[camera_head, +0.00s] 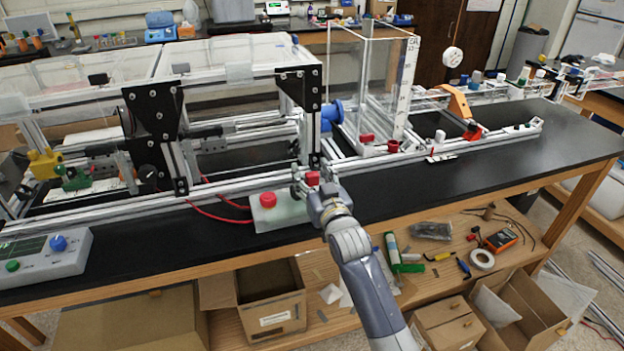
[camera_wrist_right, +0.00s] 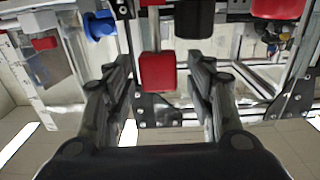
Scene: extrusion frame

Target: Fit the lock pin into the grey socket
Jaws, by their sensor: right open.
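A red block (camera_wrist_right: 157,72) with a pale metal shaft sits between my right gripper's fingers in the wrist view; it looks like the lock pin's head. In the head view it is the small red piece (camera_head: 313,178) at the foot of the frame's front post. My right gripper (camera_head: 316,190) is there, and in the wrist view (camera_wrist_right: 157,85) its fingers are open, one on each side of the block, with gaps showing. I cannot clearly pick out the grey socket. My left gripper is not in view.
A grey box (camera_head: 285,213) with a red button stands just left of my right gripper. The aluminium extrusion frame (camera_head: 95,218) runs along the black bench (camera_head: 400,190). A blue cylinder (camera_head: 332,115) and a clear box (camera_head: 375,75) are behind. The bench's front right is clear.

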